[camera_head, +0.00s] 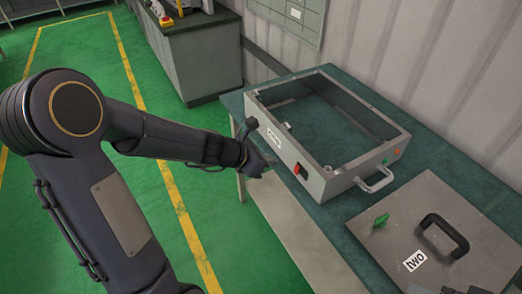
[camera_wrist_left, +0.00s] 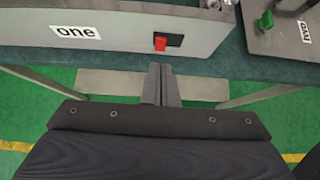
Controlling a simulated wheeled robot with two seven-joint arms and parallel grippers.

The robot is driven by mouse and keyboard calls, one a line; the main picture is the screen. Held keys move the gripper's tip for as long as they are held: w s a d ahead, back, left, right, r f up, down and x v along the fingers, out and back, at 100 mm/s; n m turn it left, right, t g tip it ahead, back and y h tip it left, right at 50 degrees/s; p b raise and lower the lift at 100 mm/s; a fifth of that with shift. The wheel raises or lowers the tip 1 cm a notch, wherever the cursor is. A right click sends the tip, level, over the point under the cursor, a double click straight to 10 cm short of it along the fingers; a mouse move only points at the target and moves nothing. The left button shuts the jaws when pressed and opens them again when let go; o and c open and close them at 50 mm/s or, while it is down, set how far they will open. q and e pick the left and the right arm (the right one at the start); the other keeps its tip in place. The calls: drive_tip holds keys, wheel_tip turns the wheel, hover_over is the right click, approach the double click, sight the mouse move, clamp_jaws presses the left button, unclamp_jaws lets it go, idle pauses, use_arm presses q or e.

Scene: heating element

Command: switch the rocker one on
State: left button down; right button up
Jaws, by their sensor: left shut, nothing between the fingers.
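The rocker one (camera_head: 301,171) is a red switch in a black frame on the front wall of an open grey box (camera_head: 322,186). Its red part also shows in the left wrist view (camera_wrist_left: 160,43), right of the label "one" (camera_wrist_left: 76,32). My left gripper (camera_head: 266,168) is shut and empty, in front of that wall and a little left of the rocker. In the left wrist view my fingertips (camera_wrist_left: 162,68) point at the wall just below the rocker, seemingly apart from it. Whether the rocker is on or off cannot be told. My right gripper is not clearly seen.
The box stands on a green-topped table (camera_head: 455,178) and has a metal handle (camera_head: 375,181). To its right lies a grey panel (camera_head: 450,205) with a green knob (camera_head: 381,220), a black handle (camera_head: 444,234) and the label "two". The floor in front is clear.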

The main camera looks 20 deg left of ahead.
use_arm(q)
drive_tip(key=s+r, duration=0.1)
drive_tip(key=s+a+r+p, duration=0.1)
drive_tip(key=r, duration=0.1)
drive_tip(key=shift+a+r, duration=0.1)
drive_tip(key=shift+a, duration=0.1)
use_arm(e)
drive_tip(key=shift+s+r, duration=0.15)
drive_tip(key=shift+r, duration=0.7)
use_arm(q)
drive_tip(key=s+d+r+m+g, duration=0.1)
drive_tip(key=s+r+m, duration=0.3)
drive_tip(key=s+m, duration=0.25)
drive_tip(key=s+d+r+m, duration=0.2)
drive_tip(key=s+r+m, duration=0.2)
drive_tip(key=s+m, duration=0.3)
drive_tip(key=s+a+f+m+g+y, duration=0.1)
drive_tip(key=s+a+f+m+y, duration=0.1)
drive_tip(key=s+m, duration=0.8)
drive_tip(key=a+m, duration=0.1)
drive_tip(key=m, duration=0.2)
drive_tip(key=shift+a+f+y, duration=0.2)
drive_tip(key=shift+a+y, duration=0.1)
drive_tip(key=shift+a, duration=0.1)
